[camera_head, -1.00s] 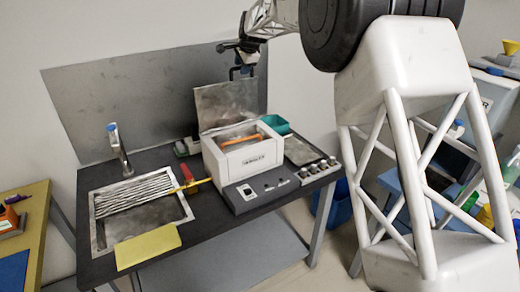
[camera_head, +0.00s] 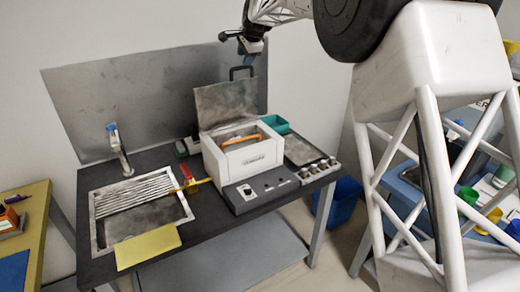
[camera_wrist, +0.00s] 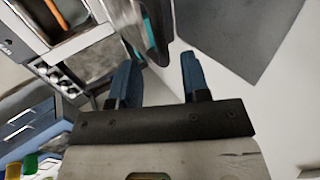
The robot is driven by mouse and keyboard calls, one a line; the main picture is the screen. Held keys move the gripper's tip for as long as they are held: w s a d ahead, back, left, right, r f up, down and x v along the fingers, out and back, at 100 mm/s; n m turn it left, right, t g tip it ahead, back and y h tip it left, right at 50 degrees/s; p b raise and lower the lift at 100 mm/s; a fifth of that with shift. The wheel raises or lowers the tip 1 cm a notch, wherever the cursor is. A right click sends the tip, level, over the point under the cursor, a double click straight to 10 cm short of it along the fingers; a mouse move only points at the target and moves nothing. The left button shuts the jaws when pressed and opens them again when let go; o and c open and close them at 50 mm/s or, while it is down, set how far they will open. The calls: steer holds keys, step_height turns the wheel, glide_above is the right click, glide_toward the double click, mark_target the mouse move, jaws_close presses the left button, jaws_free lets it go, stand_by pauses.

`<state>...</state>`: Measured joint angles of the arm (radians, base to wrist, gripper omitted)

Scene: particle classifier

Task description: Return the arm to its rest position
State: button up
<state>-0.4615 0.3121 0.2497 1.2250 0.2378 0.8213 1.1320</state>
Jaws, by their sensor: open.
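My gripper (camera_head: 241,46) is high at the top of the head view, in front of the wall and just above the dark handle (camera_head: 241,72) on the raised lid (camera_head: 226,103) of the white machine (camera_head: 246,161). In the wrist view its two blue fingers (camera_wrist: 162,78) stand apart with nothing between them. The gripper is open and empty. My arm runs from it to the upper right of the head view.
The machine stands on a dark table beside a sink (camera_head: 140,215) with a tap (camera_head: 118,150). A yellow sponge-like slab (camera_head: 147,246) lies at the sink's front edge. A teal container (camera_head: 275,124) is behind the machine. A blue bin (camera_head: 345,203) stands right of the table.

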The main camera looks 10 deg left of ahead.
steer(key=shift+d+r, duration=0.1)
steer(key=shift+d, duration=0.05)
steer(key=s+d+r+n+h, duration=0.1)
steer(key=s+d+n, duration=0.1)
steer(key=s+d, duration=1.25)
steer(key=s+d+r+n+h, duration=0.1)
steer(key=s+d+n+h, duration=0.1)
steer(key=s+d, duration=1.25)
steer(key=s+d+f+n, duration=0.1)
steer(key=s+d+f, duration=0.4)
steer(key=s, duration=0.6)
steer(key=s+d+f+n+g+h, duration=0.1)
steer(key=s+d+f+n, duration=0.1)
steer(key=s+d+f, duration=0.3)
steer(key=s+d+f+n+g, duration=0.1)
steer(key=s+d+f, duration=0.4)
steer(key=s+d, duration=0.5)
steer(key=s, duration=0.7)
steer(key=shift+f+n+h, duration=0.15)
steer(key=shift+n+h, duration=0.25)
